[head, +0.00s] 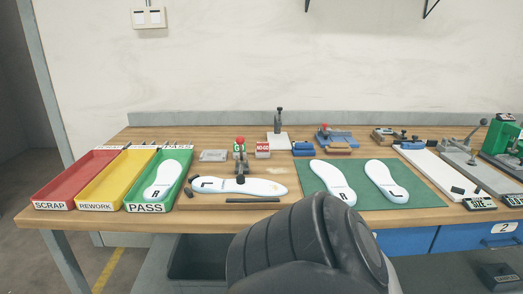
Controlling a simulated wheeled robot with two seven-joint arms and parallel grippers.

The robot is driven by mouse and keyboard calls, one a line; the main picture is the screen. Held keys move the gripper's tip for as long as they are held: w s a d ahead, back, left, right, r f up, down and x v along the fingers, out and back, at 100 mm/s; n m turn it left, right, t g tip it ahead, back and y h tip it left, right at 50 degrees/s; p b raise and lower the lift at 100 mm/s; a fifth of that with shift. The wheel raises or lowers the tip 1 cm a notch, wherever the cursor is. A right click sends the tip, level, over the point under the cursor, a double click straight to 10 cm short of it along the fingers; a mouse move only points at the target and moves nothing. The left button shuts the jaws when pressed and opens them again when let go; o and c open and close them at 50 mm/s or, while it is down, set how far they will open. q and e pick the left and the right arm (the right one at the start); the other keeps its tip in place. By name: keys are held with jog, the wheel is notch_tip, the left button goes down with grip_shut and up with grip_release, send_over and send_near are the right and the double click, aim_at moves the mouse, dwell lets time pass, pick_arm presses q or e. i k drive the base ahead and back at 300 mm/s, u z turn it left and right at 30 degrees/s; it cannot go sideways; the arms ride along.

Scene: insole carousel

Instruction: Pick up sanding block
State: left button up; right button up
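I cannot tell for sure which item is the sanding block. A flat grey block (213,156) lies on the bench behind a white insole marked L (260,187). A small brown-tan block (340,149) lies in front of a blue fixture (337,135), behind the green mat. All are too small to identify. Neither of my grippers is in view. A large dark rounded shape fills the bottom centre and hides the bench's front edge there.
Red (53,192), yellow (88,196) and green (134,186) trays stand at the left. A green mat (357,190) bears two white insoles. A red-knobbed clamp (240,152) stands left of centre. Fixtures crowd the right. Some wood (215,219) is bare along the front.

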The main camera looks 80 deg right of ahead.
aim_at(300, 149)
jog(key=k, duration=0.8)
jog(key=z, duration=0.7)
